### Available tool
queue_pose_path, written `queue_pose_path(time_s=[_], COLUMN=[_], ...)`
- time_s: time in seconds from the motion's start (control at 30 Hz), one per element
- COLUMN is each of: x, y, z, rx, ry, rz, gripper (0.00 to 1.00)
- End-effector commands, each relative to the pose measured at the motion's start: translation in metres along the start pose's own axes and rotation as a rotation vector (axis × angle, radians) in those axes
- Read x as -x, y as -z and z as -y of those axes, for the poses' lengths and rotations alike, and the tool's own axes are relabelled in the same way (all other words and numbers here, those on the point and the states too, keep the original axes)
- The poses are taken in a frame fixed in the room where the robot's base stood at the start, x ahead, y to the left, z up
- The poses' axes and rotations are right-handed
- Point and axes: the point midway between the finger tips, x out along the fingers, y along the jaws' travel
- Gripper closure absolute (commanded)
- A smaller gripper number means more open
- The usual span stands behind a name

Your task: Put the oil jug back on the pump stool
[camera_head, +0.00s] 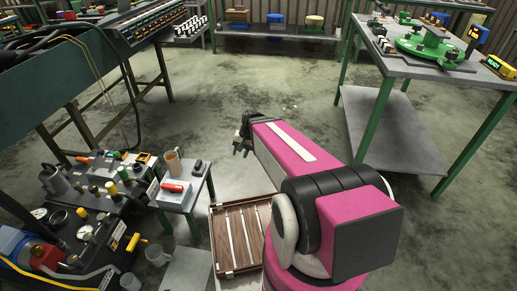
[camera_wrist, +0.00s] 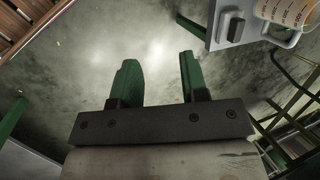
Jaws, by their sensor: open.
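A translucent, beige-tinted jug (camera_head: 173,162) stands upright on a small grey-topped stool (camera_head: 187,188) at the left. The jug's lower part, with printed marks, also shows in the wrist view (camera_wrist: 285,12) at the top right. Clear jugs (camera_head: 155,256) stand lower down; I cannot tell for certain which jug is the oil jug. Another low grey top (camera_head: 187,271) is at the bottom; I cannot tell which is the pump stool. My gripper (camera_head: 242,137) is open and empty over the floor, right of the jug and apart from it. Its green fingers show in the wrist view (camera_wrist: 158,78).
A black device (camera_head: 198,167) and a red-handled item (camera_head: 174,187) share the stool top. A cluttered dark bench (camera_head: 75,225) adjoins it. A slatted wooden crate (camera_head: 240,237) lies by my base. A tall green-legged table (camera_head: 440,72) stands right. The central floor is clear.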

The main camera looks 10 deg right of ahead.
Motion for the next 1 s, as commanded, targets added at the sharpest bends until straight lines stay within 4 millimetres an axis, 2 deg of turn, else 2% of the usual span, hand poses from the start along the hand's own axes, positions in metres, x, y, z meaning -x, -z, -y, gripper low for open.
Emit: queue_pose_path(time_s=[0.03,0.1,0.3,1.0], x=[0.018,0.035,0.065,0.068], y=[-0.016,-0.023,-0.033,-0.032], z=[-0.015,-0.032,-0.061,-0.064], rx=[0.061,0.140,0.268,0.285], ry=[-0.067,-0.154,-0.310,-0.333], rz=[-0.031,-0.063,-0.106,-0.110], gripper=[0.59,0.59,0.59,0.59])
